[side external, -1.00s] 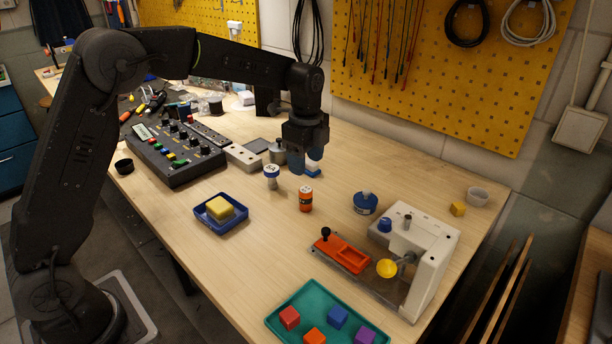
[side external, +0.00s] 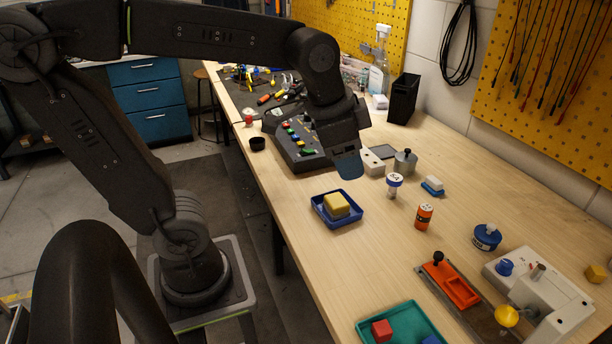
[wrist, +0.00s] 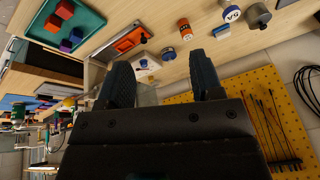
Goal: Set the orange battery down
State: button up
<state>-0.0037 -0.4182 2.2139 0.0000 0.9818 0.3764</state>
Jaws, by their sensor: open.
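The orange battery (side external: 424,216) stands upright on the wooden bench, with nothing touching it. It also shows in the wrist view (wrist: 185,30), beyond my fingers near the top. My gripper (side external: 348,165) is in the air over the bench, left of the battery and above the far side of the blue tray. In the wrist view its two fingers (wrist: 162,78) are spread apart with nothing between them.
A blue tray (side external: 357,215) holds a yellow block (side external: 336,205). A white jar with a blue lid (side external: 394,186) stands close behind the battery. A blue round tin (side external: 487,237), an orange fixture (side external: 455,286) and a teal tray (side external: 412,314) lie nearer.

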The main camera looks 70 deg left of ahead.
jog(key=s+f+n+t, duration=0.1)
jog(key=s+f+n, duration=0.1)
jog(key=s+n, duration=0.2)
jog(key=shift+s+f, duration=0.35)
jog(key=shift+s, duration=1.25)
